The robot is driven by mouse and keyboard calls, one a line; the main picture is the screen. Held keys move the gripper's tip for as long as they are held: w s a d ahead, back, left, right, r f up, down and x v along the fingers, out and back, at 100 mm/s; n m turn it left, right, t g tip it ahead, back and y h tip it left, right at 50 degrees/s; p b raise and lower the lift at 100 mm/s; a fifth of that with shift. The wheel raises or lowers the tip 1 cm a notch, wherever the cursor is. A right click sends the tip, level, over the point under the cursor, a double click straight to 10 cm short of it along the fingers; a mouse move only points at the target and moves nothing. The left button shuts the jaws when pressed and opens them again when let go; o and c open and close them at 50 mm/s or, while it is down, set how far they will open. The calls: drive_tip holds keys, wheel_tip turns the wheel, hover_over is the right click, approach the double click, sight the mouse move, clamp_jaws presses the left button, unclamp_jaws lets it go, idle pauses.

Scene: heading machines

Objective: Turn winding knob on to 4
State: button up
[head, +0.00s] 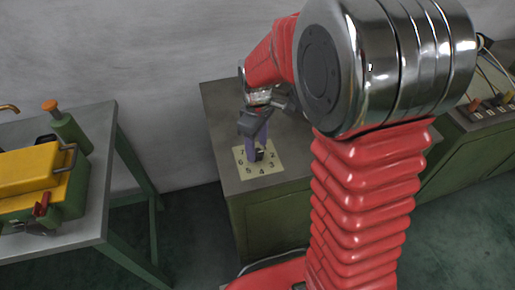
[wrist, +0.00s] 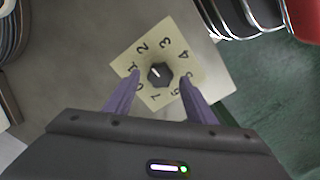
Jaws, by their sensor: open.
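The winding knob (wrist: 161,74) is a small dark faceted knob at the middle of a cream dial plate (wrist: 146,38) with black numbers. Its white mark points up and left in the wrist view, roughly between 1 and 2. The 4 is at the knob's upper right there. My gripper (wrist: 159,77) is open, its two purple fingers on either side of the knob, with gaps between. In the head view my gripper (head: 255,150) is over the dial plate (head: 243,171), and the fingers partly hide the knob. I cannot tell the fingertips' exact height.
The plate lies on a grey-topped green cabinet (head: 225,125). Another cabinet with levers and cables (head: 480,105) stands at the right.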

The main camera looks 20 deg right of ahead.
drive_tip(key=shift+f, duration=0.9)
drive_tip(key=c, duration=1)
